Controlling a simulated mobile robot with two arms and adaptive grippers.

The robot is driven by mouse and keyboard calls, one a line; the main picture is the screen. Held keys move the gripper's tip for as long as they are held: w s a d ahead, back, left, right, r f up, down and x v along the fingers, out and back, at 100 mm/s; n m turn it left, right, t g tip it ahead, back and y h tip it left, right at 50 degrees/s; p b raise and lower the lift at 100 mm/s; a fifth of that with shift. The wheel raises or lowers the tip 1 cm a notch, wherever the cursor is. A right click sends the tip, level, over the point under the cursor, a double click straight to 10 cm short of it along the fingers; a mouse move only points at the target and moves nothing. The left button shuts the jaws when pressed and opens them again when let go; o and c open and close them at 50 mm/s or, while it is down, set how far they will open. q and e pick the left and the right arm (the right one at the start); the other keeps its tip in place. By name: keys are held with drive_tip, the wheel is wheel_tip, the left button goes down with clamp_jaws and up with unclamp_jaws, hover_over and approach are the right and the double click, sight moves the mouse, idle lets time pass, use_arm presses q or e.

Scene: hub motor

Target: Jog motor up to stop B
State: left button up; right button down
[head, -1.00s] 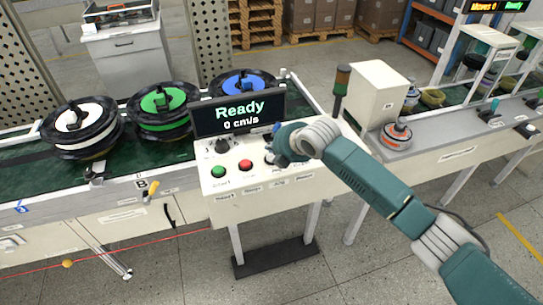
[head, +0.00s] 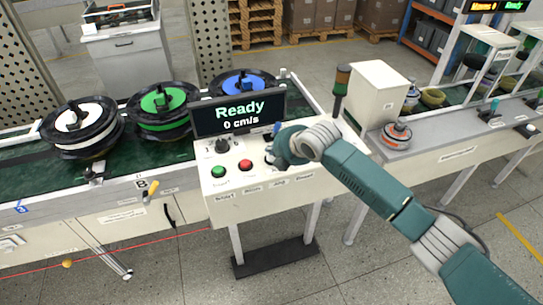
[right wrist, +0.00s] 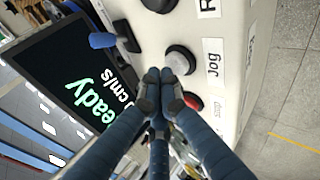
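Three hub motors stand on the green conveyor: a white-centred motor (head: 80,124), a green-centred motor (head: 160,108) and a blue-centred motor (head: 240,86). The control panel's display (head: 240,112) reads "Ready" and "0 cm/s". My right gripper (head: 272,158) is over the panel. In the right wrist view, its fingertips (right wrist: 158,76) are shut together and empty beside the grey Jog button (right wrist: 180,60). I cannot tell whether they touch it. My left gripper is not in view.
The panel has a green button (head: 218,172), a red button (head: 245,165) and a black knob (head: 222,146). A blue-handled lever (right wrist: 104,40) stands beside the Jog button. A signal lamp post (head: 341,88) and a white box (head: 377,92) stand behind my right arm.

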sight(273, 157)
drive_tip(key=shift+s+f, duration=0.1)
drive_tip(key=shift+f, duration=0.6)
idle(2.4)
drive_tip(key=shift+r, duration=0.15)
drive_tip(key=shift+r+p, duration=0.75)
drive_tip(key=shift+r, duration=0.2)
wheel_tip(273, 157, up, 5)
drive_tip(key=p, duration=0.4)
drive_tip(key=shift+r+p, duration=0.1)
drive_tip(key=shift+p, duration=0.25)
